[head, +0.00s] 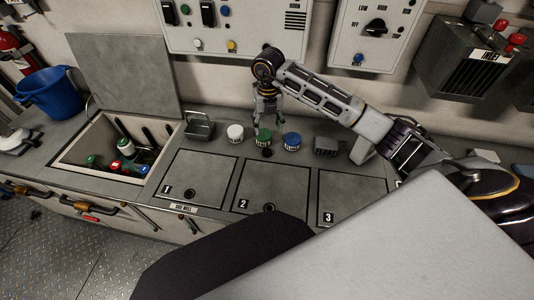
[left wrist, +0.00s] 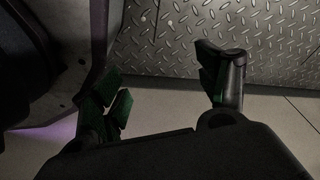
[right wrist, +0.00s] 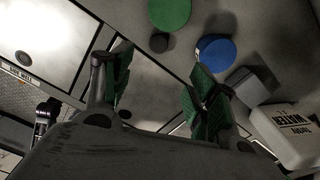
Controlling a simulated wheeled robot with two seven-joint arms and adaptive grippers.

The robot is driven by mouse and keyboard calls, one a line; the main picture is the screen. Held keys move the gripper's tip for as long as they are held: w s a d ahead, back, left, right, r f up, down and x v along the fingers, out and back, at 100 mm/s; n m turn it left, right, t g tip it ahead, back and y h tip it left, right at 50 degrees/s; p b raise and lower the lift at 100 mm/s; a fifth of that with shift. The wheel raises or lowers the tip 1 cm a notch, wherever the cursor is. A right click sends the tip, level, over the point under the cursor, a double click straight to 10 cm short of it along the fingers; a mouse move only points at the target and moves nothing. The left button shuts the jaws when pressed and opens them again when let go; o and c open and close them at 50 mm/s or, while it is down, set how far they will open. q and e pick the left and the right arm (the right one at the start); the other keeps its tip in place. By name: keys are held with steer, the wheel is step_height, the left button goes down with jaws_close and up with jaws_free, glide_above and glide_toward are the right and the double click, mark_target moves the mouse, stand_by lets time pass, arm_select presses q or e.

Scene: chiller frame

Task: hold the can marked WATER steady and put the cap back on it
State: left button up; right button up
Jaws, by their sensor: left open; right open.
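The white can marked WATER (right wrist: 285,125) is at the right edge of the right wrist view, its lettering upside down there. In the head view the can (head: 362,150) stands on the counter, partly hidden by my right arm; its mouth is not seen. A small black round piece (head: 267,152), perhaps the cap, lies on the counter before the green tub; it also shows in the right wrist view (right wrist: 159,43). My right gripper (head: 268,118) points down above the tubs, open and empty, its fingers (right wrist: 160,65) spread. My left gripper (left wrist: 165,75) is open and empty over the floor.
White (head: 235,133), green (head: 264,136) and blue (head: 292,141) tubs stand in a row. A grey FLOAT block (head: 327,145) sits between the blue tub and the can. An open bin (head: 75,152) with bottles is at left. The numbered lids (head: 197,178) are clear.

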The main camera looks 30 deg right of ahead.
glide_above(267, 151)
step_height(267, 151, down, 7)
steer(key=shift+s+d+f+b, duration=0.1)
steer(key=shift+s+b, duration=0.05)
steer(key=shift+b, duration=0.25)
arm_select(q)
steer(key=shift+w+d+r, duration=0.3)
steer(key=shift+r, duration=0.3)
steer(key=shift+w+d+r, duration=0.25)
steer(key=shift+d+r, duration=0.05)
steer(key=shift+r, duration=0.25)
arm_select(e)
steer(key=shift+f, duration=0.7)
steer(key=shift+f, duration=0.45)
step_height(267, 151, down, 4)
steer(key=shift+f+b, duration=0.1)
steer(key=shift+b, duration=0.35)
arm_select(q)
steer(key=shift+d+r, duration=0.35)
steer(key=shift+r, duration=0.4)
